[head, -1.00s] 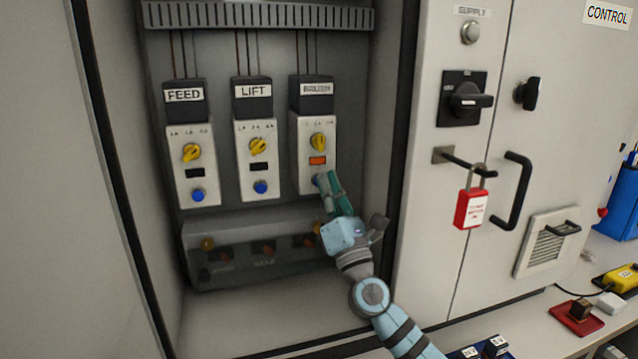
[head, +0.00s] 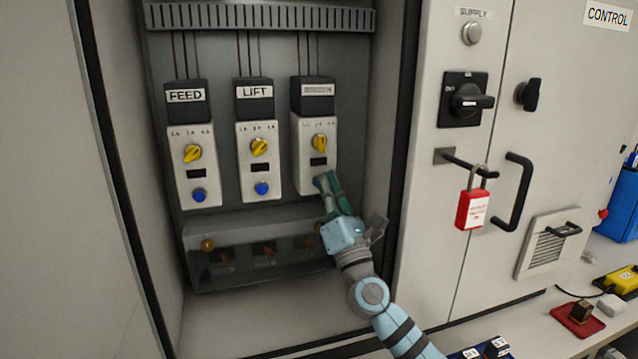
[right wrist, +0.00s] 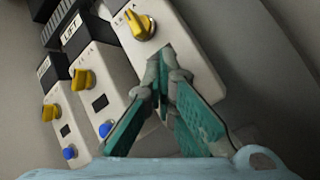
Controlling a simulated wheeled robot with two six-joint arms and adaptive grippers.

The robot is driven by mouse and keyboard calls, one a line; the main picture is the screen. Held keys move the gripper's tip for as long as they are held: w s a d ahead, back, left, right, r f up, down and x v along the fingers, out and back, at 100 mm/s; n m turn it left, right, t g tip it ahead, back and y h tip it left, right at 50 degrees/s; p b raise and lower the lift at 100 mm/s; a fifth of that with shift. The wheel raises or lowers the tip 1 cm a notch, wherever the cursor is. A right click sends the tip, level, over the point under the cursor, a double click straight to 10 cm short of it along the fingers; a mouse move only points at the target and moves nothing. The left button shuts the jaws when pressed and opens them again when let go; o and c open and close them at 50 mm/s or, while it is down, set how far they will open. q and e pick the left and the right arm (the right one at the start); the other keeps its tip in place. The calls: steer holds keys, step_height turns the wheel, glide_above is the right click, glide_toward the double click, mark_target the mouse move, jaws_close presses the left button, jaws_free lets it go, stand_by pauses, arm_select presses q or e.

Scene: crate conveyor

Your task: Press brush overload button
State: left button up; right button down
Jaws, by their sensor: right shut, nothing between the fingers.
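The brush overload unit (head: 304,139) is the rightmost of three white units in the open cabinet, with a black top, a yellow knob (head: 320,143) and a dark window (head: 318,161). It also shows in the right wrist view (right wrist: 177,31). Its lower part, where the other units have a blue button, is hidden by my right gripper (head: 323,181). That gripper is shut and empty, its fingertips at the unit's lower face; whether they touch the button cannot be told. It also fills the middle of the right wrist view (right wrist: 165,72). My left gripper is not in view.
The FEED unit (head: 180,175) and LIFT unit (head: 247,170) stand to the left, each with a blue button. A clear-fronted box (head: 225,230) sits below. The cabinet door (head: 425,210) at right carries a rotary switch, a red padlock (head: 473,209) and a handle.

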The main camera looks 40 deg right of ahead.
steer(key=shift+s+d+f, duration=0.1)
steer(key=shift+s+f, duration=0.3)
steer(key=shift+s, duration=0.15)
steer(key=shift+s+a+p, duration=0.25)
steer(key=shift+s, duration=0.6)
steer(key=shift+s+a+p, duration=0.2)
steer(key=shift+s+p, duration=0.1)
steer(key=shift+s, duration=0.5)
steer(key=shift+s+a+p, duration=0.25)
steer(key=shift+s, duration=0.6)
steer(key=shift+w+a, duration=0.1)
